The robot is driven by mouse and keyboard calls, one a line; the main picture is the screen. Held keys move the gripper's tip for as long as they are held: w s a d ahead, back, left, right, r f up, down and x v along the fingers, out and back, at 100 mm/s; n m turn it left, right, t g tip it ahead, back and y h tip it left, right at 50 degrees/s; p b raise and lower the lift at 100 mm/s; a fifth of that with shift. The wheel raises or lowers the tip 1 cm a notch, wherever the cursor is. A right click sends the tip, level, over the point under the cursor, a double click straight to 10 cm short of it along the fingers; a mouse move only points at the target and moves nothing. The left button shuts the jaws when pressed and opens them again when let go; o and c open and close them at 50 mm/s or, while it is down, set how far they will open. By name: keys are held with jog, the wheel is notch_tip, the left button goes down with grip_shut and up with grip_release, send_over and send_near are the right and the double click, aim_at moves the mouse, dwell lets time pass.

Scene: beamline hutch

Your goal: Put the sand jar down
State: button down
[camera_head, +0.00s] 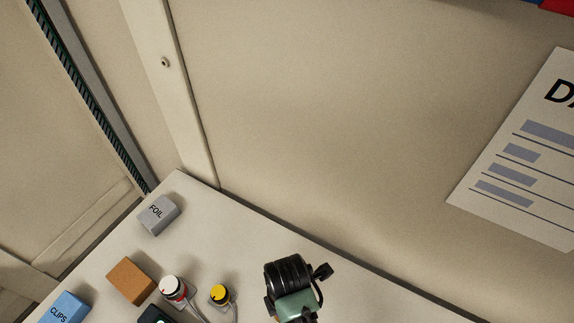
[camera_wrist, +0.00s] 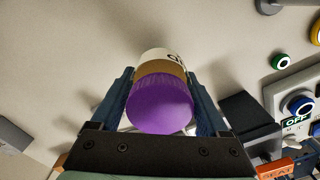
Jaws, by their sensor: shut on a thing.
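The sand jar (camera_wrist: 158,66) shows in the wrist view, with a purple lid (camera_wrist: 160,104) toward the camera, a brown sand-coloured band and a white label with dark lettering partly cut off. My gripper (camera_wrist: 160,82) is shut on the jar, one dark blue finger on each side. A pale surface lies beyond the jar; I cannot tell whether the jar's base touches it. In the head view my arm shows at the bottom, right of centre, over the table; the jar is not visible there.
The pale table (camera_head: 240,245) has a grey FOIL box (camera_head: 158,215), a brown box (camera_head: 131,281), a red-and-white knob (camera_head: 174,290), a yellow knob (camera_head: 220,295) and a blue CLIPS box (camera_head: 65,309). The wrist view shows an OFF button panel (camera_wrist: 290,90) at right. The table's back middle looks clear.

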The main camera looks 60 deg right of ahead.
jog(key=shift+f, duration=1.55)
jog(key=shift+f, duration=0.1)
grip_release()
notch_tip(320, 180, up, 12)
jog(key=shift+r, duration=0.1)
